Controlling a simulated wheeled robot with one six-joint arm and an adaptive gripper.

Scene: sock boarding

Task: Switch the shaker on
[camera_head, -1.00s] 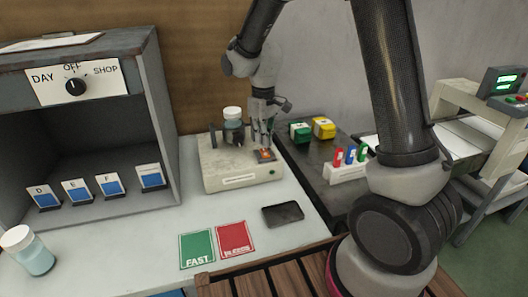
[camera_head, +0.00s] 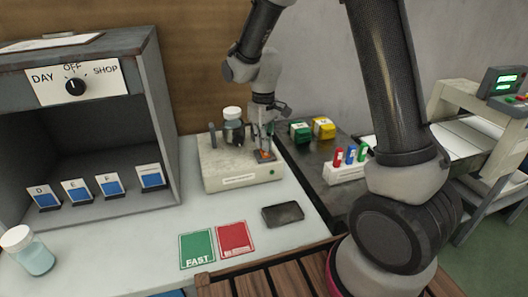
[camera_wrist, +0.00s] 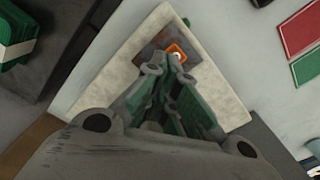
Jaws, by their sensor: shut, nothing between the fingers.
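The shaker (camera_head: 226,181) is a cream box on the pale bench, with a white-capped jar (camera_head: 233,122) standing on it. An orange-framed switch (camera_head: 265,155) sits on a dark patch at the right of its top. The switch also shows in the wrist view (camera_wrist: 178,48). My gripper (camera_head: 264,150) points down with its fingers shut and empty at the switch. In the wrist view the fingertips (camera_wrist: 172,60) overlap the switch's near edge and partly hide it. They look to be touching or very close. A small green dot (camera_head: 271,172) shows on the shaker's front.
A dark phone-like slab (camera_head: 283,214), a green FAST card (camera_head: 197,249) and a red card (camera_head: 235,238) lie in front. A grey cabinet (camera_head: 163,120) stands left. Green and yellow boxes (camera_head: 312,130) and a rack of coloured tubes (camera_head: 345,172) stand right.

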